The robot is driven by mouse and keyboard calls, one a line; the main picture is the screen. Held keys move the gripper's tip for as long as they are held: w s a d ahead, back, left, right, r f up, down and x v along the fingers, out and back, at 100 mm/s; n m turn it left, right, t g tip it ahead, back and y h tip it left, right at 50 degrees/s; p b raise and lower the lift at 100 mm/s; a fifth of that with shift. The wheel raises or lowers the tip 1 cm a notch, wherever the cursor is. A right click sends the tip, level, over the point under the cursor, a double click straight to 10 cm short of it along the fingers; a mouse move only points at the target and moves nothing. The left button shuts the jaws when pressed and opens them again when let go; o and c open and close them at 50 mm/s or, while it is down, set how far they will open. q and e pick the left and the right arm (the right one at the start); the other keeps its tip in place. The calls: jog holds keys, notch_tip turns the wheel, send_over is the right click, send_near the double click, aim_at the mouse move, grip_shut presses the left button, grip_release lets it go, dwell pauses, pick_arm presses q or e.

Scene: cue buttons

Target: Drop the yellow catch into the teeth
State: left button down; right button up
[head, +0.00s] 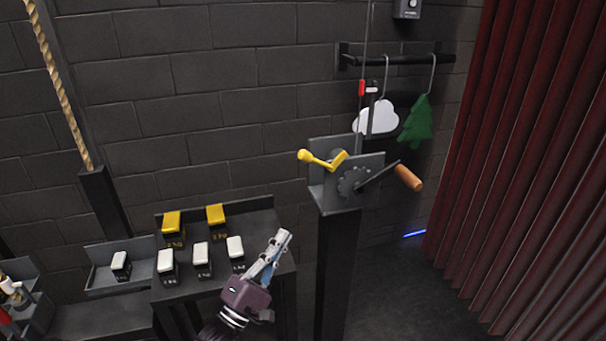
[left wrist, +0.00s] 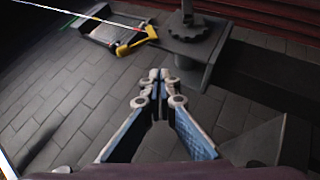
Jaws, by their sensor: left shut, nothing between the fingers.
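The yellow catch (head: 318,160) sits on the grey winch bracket (head: 337,197). Its knob points left and its bent right end stands above the toothed wheel (head: 353,182). The end looks apart from the teeth, though the contact is too small to be sure. The catch also shows in the left wrist view (left wrist: 137,42), beyond my fingers. My left gripper (head: 282,238) is shut and empty, below and left of the winch, in front of the weight shelf. Its closed fingertips show in the left wrist view (left wrist: 159,76). My right gripper is not in view.
A crank with an orange handle (head: 408,177) sticks out right of the wheel. Yellow and white weights (head: 201,258) stand on a dark shelf (head: 262,203) at the left. A cloud (head: 376,118) and a green tree (head: 416,121) hang behind. A red curtain (head: 520,130) closes the right.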

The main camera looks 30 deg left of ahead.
pick_arm(q)
jog(key=r+t, duration=0.1)
jog(key=s+a+r+n, duration=0.1)
jog(key=r, duration=0.1)
jog(key=a+r+n+t, duration=0.1)
jog(key=shift+s+r+t, duration=0.3)
jog(key=shift+s+r, duration=0.05)
jog(key=shift+s, duration=0.05)
jog(key=p+x, duration=0.5)
jog(key=x, duration=0.9)
jog(key=shift+w+d+h, duration=0.15)
jog(key=shift+w+h, duration=0.1)
jog(key=shift+h, duration=0.05)
